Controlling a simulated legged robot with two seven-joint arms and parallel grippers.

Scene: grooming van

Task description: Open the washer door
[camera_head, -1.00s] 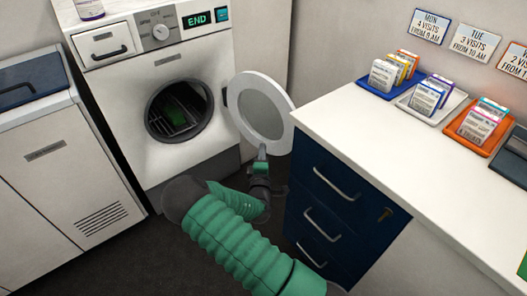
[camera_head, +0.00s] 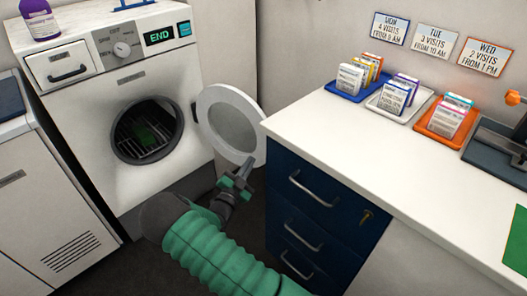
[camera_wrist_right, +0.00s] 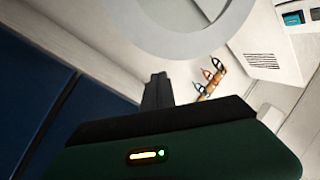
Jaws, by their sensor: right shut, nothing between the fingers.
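The white washer (camera_head: 150,85) stands at the left with its display reading END. Its round door (camera_head: 230,122) is swung open to the right, clear of the dark drum opening (camera_head: 147,130), where something green lies inside. My right gripper (camera_head: 246,168) is at the door's lower right edge, shut and empty. I cannot tell whether it touches the door. In the right wrist view the gripper's dark fingers (camera_wrist_right: 156,90) point up toward the pale door ring (camera_wrist_right: 185,45). My left gripper is out of view.
A counter (camera_head: 375,160) with dark blue drawers (camera_head: 310,195) stands close to the right of the door. Trays (camera_head: 403,102) of packets sit on it. A white cabinet (camera_head: 45,190) stands left of the washer. Dark floor lies between.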

